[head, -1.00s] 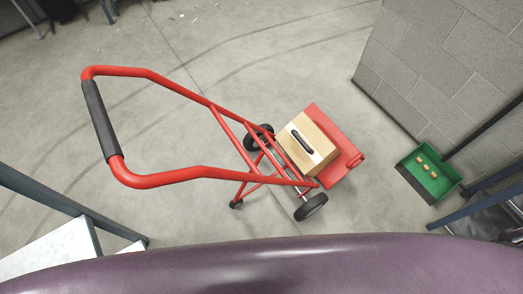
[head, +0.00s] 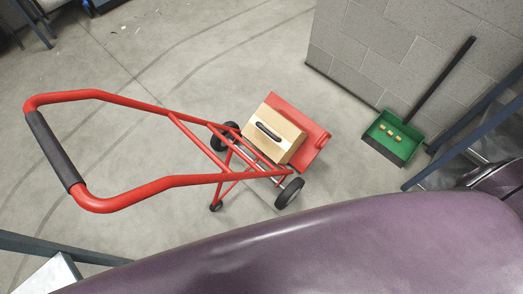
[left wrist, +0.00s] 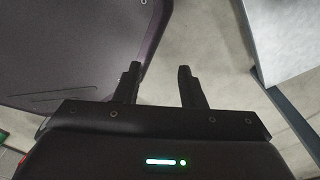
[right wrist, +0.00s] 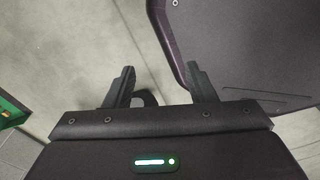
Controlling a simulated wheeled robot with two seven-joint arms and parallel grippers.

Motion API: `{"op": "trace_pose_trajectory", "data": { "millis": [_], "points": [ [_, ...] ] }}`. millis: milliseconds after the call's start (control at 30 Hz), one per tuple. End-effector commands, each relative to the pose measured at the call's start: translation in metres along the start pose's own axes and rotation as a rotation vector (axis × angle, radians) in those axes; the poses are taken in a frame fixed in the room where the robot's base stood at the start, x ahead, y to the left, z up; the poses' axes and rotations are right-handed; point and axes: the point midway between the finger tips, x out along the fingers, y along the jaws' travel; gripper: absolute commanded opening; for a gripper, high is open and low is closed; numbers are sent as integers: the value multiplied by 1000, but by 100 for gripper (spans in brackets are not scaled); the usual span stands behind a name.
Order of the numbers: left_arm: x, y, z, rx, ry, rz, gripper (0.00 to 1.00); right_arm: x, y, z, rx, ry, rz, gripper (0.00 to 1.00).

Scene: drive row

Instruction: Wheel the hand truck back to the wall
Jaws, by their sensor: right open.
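The red hand truck (head: 160,185) stands on the floor left of centre in the head view. Its black grip (head: 54,150) is at the far left, and its wheels (head: 289,193) and toe plate are towards the middle. A wooden box (head: 272,134) with a dark handle slot sits on the toe plate. The grey block wall (head: 400,50) is at the upper right. My left gripper (left wrist: 158,82) is open and empty in the left wrist view. My right gripper (right wrist: 160,82) is open and empty in the right wrist view. Neither gripper shows in the head view.
A green dustpan (head: 392,138) with several small tan pieces and a dark handle is by the wall. Dark blue frame bars (head: 470,118) are at the right, and a rack with a pale surface (head: 48,275) is at the lower left. The floor (head: 200,60) behind the truck is clear.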

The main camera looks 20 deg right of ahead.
Motion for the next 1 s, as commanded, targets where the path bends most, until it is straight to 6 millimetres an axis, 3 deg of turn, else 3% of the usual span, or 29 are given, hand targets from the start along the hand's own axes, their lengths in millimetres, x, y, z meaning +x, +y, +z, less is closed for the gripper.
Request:
{"op": "trace_pose_trajectory", "data": {
  "millis": [433, 700, 733, 767, 867, 967, 1000],
  "points": [
    [0, 0, 0, 0, -1, 0, 36, 0, 0, 0, 0, 0, 0, 50],
    [1, -3, 1, 5, 0, -2, 1, 1, 3, 0, -2, 0, 4, 50],
    [3, -6, -3, 14, 12, -3, 0, 2, 3, -2, -2, 1, 4, 50],
    [5, -11, -11, 29, 32, -5, 0, 4, 3, -6, -2, 3, 3, 50],
    [14, -35, -60, 136, 157, -7, 0, 13, -1, -28, -3, 9, -3, 50],
    [12, -70, -143, 343, 375, -27, 0, 19, -6, -63, -5, 15, -12, 50],
    [4, -83, -180, 448, 479, -43, 0, 19, -8, -78, -7, 16, -16, 50]
  ]
}}
